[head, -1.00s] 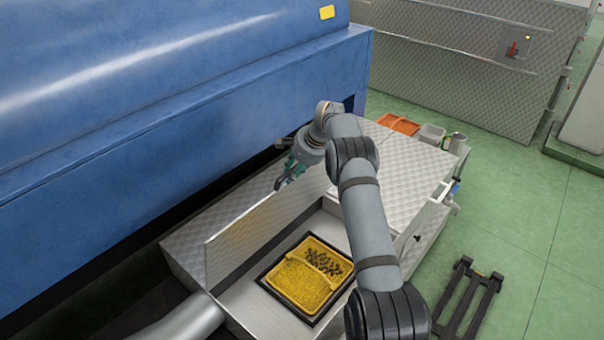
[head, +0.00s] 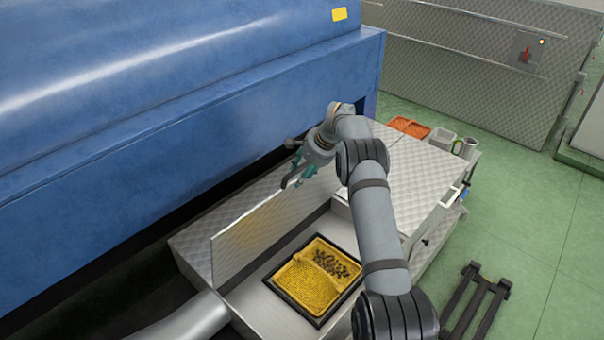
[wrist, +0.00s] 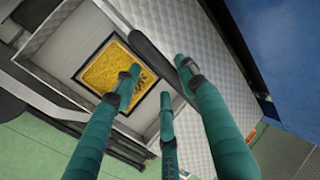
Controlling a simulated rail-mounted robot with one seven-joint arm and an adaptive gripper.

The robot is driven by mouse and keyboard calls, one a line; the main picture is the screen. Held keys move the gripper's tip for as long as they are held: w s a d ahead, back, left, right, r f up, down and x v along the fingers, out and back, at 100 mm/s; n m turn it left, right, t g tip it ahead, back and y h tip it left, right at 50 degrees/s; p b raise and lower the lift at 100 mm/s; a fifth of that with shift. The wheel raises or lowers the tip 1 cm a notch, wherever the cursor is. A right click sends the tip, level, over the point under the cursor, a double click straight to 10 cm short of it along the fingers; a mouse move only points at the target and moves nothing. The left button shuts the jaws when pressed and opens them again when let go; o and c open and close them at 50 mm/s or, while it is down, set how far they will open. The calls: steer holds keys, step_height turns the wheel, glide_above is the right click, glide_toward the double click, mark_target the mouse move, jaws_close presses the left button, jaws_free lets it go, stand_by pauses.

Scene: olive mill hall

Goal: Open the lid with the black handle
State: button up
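A quilted metal lid (head: 250,238) stands raised, roughly upright, along the blue-machine side of an open steel box. In the wrist view a dark, narrow bar (wrist: 150,42) runs along the box opening; I cannot tell whether it is the lid's edge or its black handle. No black handle shows clearly in the head view. My gripper (head: 290,184) is above the far end of the raised lid, on its machine side.
A yellow olive-filled tray (head: 312,278) in a dark frame lies in the open box. The large blue machine (head: 170,160) borders the left. An orange tray (head: 409,127), a grey bin (head: 442,138) and a metal jug (head: 466,148) stand beyond the flat cover. A dark rack (head: 476,300) lies at right.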

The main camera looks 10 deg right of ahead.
steer(key=v, duration=1.2)
